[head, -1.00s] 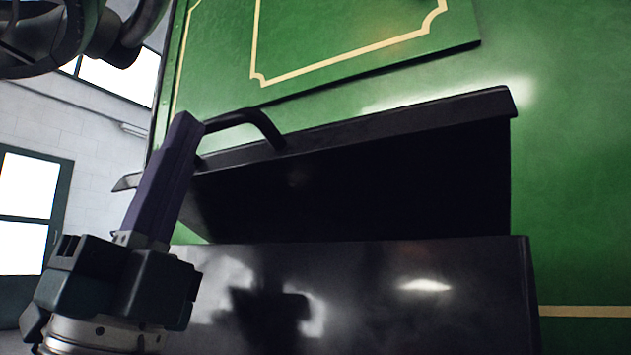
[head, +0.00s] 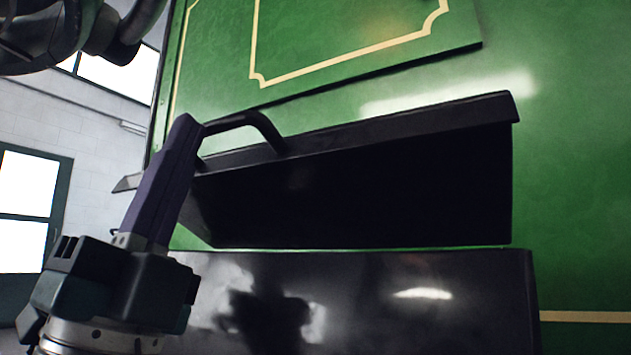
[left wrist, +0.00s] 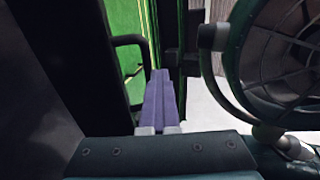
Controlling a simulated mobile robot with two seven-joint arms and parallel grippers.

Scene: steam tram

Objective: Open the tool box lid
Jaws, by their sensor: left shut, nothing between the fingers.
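The tool box (head: 430,285) is a glossy black box against the green tram side. Its black lid (head: 400,128) stands raised and tilted, with its dark underside showing above the box. A curved black handle (head: 262,122) is on the lid's edge at the left. My left gripper (head: 186,122) is shut and empty, its purple fingers pointing up beside the left end of the handle. The handle (left wrist: 128,40) shows just left of the shut fingers (left wrist: 160,78) in the left wrist view. I cannot tell whether they touch. My right gripper is not in view.
The green tram panel (head: 560,150) with cream lines rises close behind the box. A dark round lamp-like thing (left wrist: 285,55) is close on the right in the left wrist view. A white wall (head: 95,140) with windows stands farther off at the left.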

